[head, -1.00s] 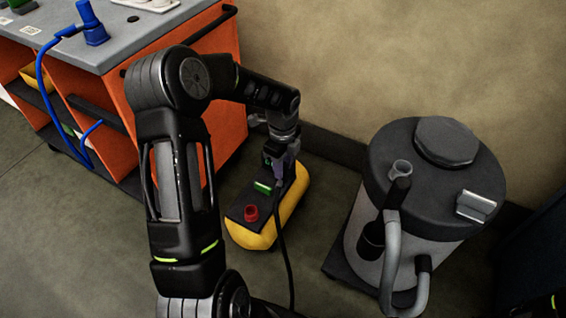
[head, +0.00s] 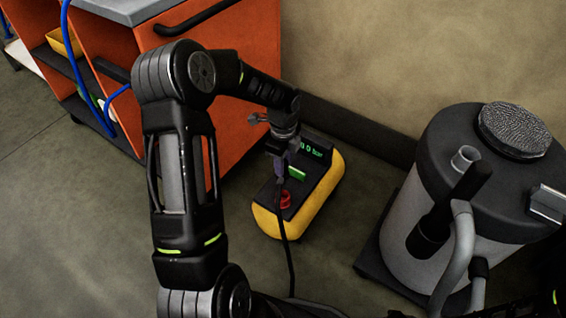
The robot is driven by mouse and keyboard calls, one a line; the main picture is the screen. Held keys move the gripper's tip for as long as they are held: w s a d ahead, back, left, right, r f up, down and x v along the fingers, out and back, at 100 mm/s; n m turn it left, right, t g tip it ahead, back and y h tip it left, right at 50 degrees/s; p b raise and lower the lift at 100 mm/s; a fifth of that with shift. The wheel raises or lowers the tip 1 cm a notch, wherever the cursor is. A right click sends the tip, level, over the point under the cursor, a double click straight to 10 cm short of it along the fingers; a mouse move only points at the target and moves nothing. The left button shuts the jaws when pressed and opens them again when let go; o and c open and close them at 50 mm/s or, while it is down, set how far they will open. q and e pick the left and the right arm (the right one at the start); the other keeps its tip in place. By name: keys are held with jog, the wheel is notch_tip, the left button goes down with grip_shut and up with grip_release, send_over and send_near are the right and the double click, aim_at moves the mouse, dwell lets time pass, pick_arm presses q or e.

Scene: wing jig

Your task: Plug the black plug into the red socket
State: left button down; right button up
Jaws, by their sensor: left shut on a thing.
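The red socket (head: 285,200) sits on the dark top panel of a yellow unit (head: 323,196) on the floor, beside a green part (head: 297,173). My left gripper (head: 279,170) points down just above the panel, close to the socket in the picture. It is shut on the black plug, which is small and mostly hidden by the fingers. The plug's black cable (head: 284,240) hangs past the front of the unit to the floor. I cannot tell whether the plug touches the socket. My right gripper is not in view.
An orange workbench (head: 225,125) with a bar handle stands at the left behind my arm. A grey drum vacuum (head: 455,225) with a hose stands at the right. The wall is behind the unit. Floor is clear at the lower left.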

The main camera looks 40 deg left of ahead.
aim_at(283, 178)
pick_arm(q)
notch_tip(283, 178, down, 5)
jog(key=b, duration=0.4)
jog(key=shift+f, duration=0.15)
jog(key=shift+f+b, duration=0.55)
jog(key=shift+f, duration=0.2)
jog(key=shift+f, duration=0.15)
jog(key=shift+f, duration=0.25)
jog(key=shift+f, duration=0.35)
jog(key=shift+f+b, duration=0.7)
jog(key=shift+f, duration=0.5)
dwell(0.5)
jog(key=c, duration=1)
grip_release()
